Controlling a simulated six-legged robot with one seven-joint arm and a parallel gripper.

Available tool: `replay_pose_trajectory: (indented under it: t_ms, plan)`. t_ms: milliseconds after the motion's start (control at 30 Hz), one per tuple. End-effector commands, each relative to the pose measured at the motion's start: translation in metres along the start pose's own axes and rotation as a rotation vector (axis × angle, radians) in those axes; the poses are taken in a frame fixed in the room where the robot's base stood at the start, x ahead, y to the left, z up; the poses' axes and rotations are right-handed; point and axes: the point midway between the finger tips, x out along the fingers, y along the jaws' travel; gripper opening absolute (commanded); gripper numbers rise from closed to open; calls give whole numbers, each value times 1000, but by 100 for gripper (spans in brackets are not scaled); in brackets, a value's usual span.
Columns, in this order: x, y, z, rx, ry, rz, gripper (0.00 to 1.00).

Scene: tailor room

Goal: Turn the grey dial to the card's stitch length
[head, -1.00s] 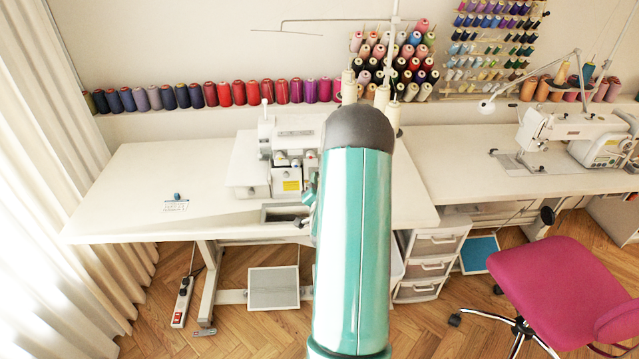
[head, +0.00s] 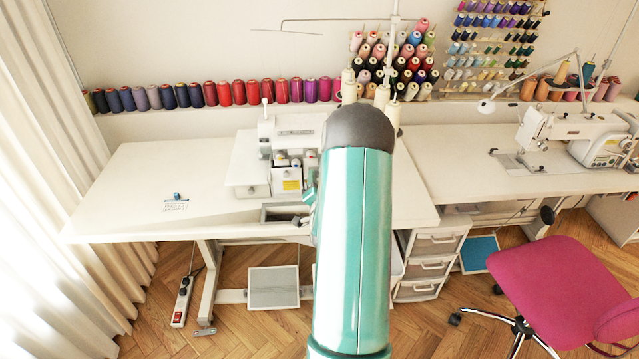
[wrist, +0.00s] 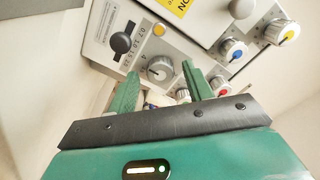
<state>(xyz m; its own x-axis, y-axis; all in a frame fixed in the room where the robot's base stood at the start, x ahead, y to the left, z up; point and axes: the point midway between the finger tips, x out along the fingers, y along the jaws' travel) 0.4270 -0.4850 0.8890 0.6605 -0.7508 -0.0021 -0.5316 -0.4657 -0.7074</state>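The grey dial (wrist: 160,69) with its pale pointer face is on the grey panel of the overlock machine in the wrist view. The machine (head: 292,135) stands on the left table. My gripper (wrist: 164,80) is open, its two green fingers apart on either side of the dial's lower part, with no contact that I can make out. A scale of small numbers runs beside the dial, partly legible. The small card (head: 176,205) lies on the left part of the table with a blue-topped holder; its writing is too small to read.
Knobs with blue (wrist: 232,50), yellow (wrist: 284,32) and red tops stand close to the right of the dial. A black knob (wrist: 121,42) is on its left. The tabletop (head: 150,165) left of the machine is mostly clear. A pink chair (head: 570,285) stands at the right.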

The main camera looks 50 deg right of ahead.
Motion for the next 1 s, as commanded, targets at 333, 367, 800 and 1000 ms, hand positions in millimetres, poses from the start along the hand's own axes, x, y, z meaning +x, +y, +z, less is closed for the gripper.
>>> replay_pose_trajectory:
  t_ms: [333, 367, 800, 1000]
  plan:
    - [-21, 0, 0, -1, 0, 1, 51]
    - [-26, 0, -1, -2, 0, 0, 51]
    - [-119, 0, 0, 0, -1, 1, 51]
    - [-137, 0, 0, 0, 0, 0, 51]
